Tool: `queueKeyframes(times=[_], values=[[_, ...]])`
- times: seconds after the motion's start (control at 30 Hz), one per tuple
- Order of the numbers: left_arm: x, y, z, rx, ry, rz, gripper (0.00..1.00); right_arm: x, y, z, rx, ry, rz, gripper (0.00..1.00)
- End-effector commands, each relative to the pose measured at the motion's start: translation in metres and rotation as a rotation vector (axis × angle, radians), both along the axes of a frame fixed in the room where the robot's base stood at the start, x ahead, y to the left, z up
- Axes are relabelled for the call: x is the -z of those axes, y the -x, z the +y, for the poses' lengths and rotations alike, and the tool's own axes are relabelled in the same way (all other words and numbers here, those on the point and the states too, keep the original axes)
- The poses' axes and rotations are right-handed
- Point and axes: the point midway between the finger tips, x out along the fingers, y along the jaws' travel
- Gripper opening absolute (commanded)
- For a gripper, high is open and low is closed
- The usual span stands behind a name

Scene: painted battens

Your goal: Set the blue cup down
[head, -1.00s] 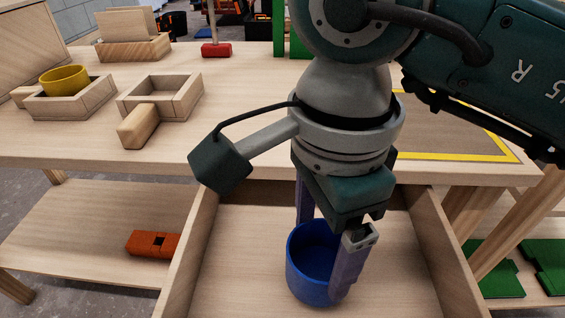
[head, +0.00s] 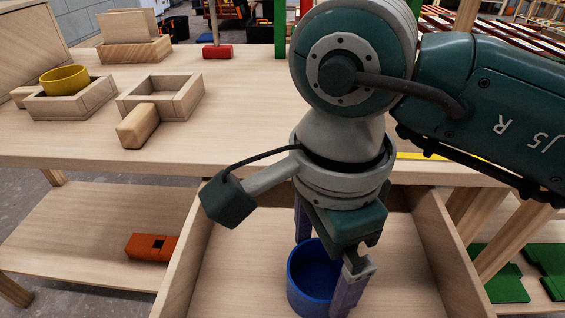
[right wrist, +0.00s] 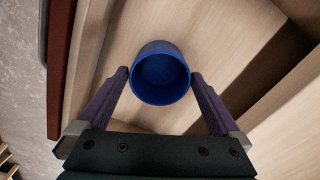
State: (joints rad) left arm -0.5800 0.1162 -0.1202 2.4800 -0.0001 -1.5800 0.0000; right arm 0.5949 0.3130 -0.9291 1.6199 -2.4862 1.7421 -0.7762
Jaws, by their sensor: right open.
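The blue cup (head: 313,280) stands upright inside the open wooden drawer (head: 235,270) and appears to rest on its floor. It is empty as far as I see. My right gripper (head: 323,284) points down with its two purple fingers on either side of the cup. It is open. In the right wrist view the cup (right wrist: 160,75) sits between the fingertips of my right gripper (right wrist: 160,78), with only small gaps beside it. In the head view the near finger hides part of the cup's right side. My left gripper is not in view.
The drawer's side walls (head: 190,255) flank the arm closely. On the worktop stand a yellow cup (head: 65,78) in a wooden box, an empty wooden box (head: 185,97) and a red block (head: 217,52). An orange block (head: 152,247) lies on the lower shelf.

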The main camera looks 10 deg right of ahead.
Motion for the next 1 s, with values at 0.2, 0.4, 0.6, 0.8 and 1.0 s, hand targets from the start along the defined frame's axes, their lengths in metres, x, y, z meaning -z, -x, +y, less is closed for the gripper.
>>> queueKeyframes(times=[0.2,0.4,0.6,0.8,1.0], values=[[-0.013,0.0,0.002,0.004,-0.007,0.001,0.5,-0.04,-0.002,0.0,-0.002,-0.002,-0.006,1.0],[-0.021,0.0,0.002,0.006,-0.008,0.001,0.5,-0.085,-0.001,0.0,-0.002,-0.002,-0.006,1.0],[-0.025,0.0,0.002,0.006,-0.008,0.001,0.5,-0.114,-0.001,0.0,0.0,0.0,-0.003,1.0],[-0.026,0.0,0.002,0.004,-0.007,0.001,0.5,-0.122,0.0,0.0,0.0,0.0,0.0,1.0],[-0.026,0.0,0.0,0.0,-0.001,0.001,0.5,-0.121,0.0,0.0,0.0,-0.001,0.0,1.0]])
